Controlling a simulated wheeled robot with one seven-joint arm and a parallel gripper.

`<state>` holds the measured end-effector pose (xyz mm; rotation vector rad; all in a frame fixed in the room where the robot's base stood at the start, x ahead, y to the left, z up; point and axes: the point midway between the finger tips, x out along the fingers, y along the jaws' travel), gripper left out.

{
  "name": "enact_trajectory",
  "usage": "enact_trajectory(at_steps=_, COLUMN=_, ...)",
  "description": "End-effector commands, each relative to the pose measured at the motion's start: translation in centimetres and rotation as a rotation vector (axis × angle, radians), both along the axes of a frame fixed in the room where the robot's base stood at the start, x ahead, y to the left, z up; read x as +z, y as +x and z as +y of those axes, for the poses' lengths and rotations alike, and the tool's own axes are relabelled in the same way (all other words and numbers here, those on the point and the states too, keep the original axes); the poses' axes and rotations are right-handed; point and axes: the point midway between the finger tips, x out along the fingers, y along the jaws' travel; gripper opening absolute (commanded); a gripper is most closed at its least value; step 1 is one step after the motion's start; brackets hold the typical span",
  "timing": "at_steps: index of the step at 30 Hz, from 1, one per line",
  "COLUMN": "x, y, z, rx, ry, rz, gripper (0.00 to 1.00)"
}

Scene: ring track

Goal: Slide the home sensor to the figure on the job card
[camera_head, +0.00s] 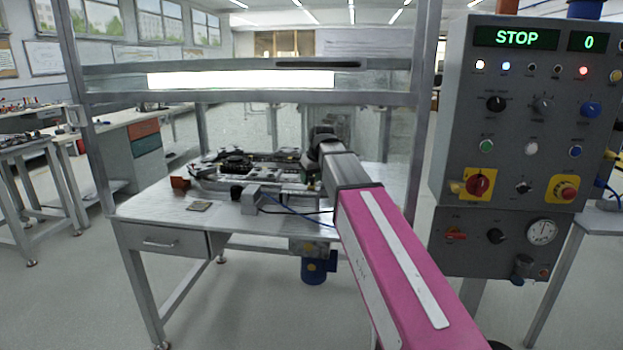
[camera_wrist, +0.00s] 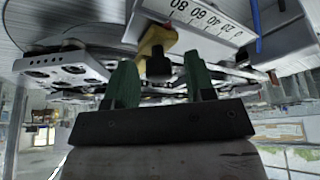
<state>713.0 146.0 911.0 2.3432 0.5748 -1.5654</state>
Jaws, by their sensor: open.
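In the wrist view, my gripper (camera_wrist: 158,60) has two green fingers standing apart. A small black block (camera_wrist: 160,68) with a yellow piece (camera_wrist: 157,38) shows between the fingertips; it looks like the home sensor. I cannot tell whether the fingers touch it. A white scale (camera_wrist: 205,17) lies just beyond it, upside down in the picture, with the figures 0, 20, 40, 60 and 80. In the head view, my arm hides the gripper and the sensor. A small flat plate (camera_head: 199,206) lies at the table's front left; whether it is the job card I cannot tell.
The ring track's parts crowd the middle of the metal table (camera_head: 150,208). A red block (camera_head: 180,183) stands at their left. A control panel (camera_head: 520,120) reading STOP and 0 stands on the right. A blue cable (camera_head: 300,215) runs near my arm. The table's front left is mostly clear.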

Motion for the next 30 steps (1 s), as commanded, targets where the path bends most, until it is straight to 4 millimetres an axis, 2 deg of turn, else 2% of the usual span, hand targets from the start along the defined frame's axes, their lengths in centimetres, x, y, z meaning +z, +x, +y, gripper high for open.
enact_trajectory(at_steps=8, x=-0.2, y=0.1, z=0.0, rx=0.0, ry=0.0, rz=0.0, gripper=0.5)
enact_trajectory(at_steps=9, x=-0.1, y=0.1, z=0.0, rx=0.0, ry=0.0, rz=0.0, gripper=0.46)
enact_trajectory(at_steps=13, x=-0.1, y=0.0, z=0.0, rx=0.0, ry=0.0, rz=0.0, gripper=0.04)
enact_trajectory(at_steps=14, x=-0.1, y=0.1, z=0.0, rx=0.0, ry=0.0, rz=0.0, gripper=0.0)
enact_trajectory(at_steps=19, x=-0.1, y=0.1, z=0.4, rx=0.001, ry=0.0, rz=0.0, gripper=0.0)
enact_trajectory(at_steps=24, x=-0.1, y=0.5, z=1.9, rx=0.001, ry=0.0, rz=0.0, gripper=0.0)
enact_trajectory(at_steps=30, x=-0.1, y=0.4, z=2.0, rx=0.0, ry=0.001, rz=0.0, gripper=0.0)
